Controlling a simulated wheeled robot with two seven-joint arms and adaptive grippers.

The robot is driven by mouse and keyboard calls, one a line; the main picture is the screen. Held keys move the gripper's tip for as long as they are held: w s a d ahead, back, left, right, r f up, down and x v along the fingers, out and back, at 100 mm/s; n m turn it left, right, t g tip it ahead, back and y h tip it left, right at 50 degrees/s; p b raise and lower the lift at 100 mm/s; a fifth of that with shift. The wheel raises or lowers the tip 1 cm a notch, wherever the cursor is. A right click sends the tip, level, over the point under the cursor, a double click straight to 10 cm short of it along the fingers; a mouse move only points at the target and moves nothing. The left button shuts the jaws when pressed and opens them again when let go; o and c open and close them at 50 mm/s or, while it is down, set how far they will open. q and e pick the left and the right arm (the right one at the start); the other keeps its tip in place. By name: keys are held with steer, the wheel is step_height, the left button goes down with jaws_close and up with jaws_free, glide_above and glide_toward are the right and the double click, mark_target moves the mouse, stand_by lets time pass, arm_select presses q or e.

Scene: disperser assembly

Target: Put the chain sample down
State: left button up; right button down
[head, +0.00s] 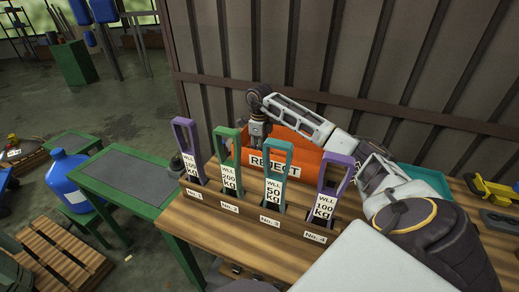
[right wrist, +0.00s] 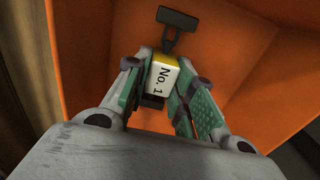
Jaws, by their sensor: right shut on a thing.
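My right gripper (head: 258,140) reaches over the orange bin (head: 312,160) marked REJECT at the back of the wooden bench. In the right wrist view its fingers (right wrist: 164,64) are shut on the chain sample (right wrist: 163,82). The sample shows a white label reading "No. 1", a yellow end and a dark T-shaped piece (right wrist: 174,25) beyond the fingers. Orange bin walls (right wrist: 255,60) surround the fingers in that view. I cannot tell whether the sample touches the bin. In the head view the sample cannot be made out. My left gripper is not in view.
Several coloured upright frames with WLL tags stand in a row in front of the bin, from a purple one (head: 184,140) to another purple one (head: 336,175). A teal tray (head: 428,181) and yellow tool (head: 490,188) lie at right. A corrugated wall (head: 350,50) is behind.

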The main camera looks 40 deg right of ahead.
steer(key=shift+f, duration=0.2)
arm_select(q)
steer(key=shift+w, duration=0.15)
arm_select(e)
steer(key=shift+f, duration=0.1)
steer(key=c, duration=1.2)
jaws_free()
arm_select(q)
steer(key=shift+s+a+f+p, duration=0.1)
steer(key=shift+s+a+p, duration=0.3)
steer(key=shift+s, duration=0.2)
arm_select(e)
step_height(320, 180, up, 12)
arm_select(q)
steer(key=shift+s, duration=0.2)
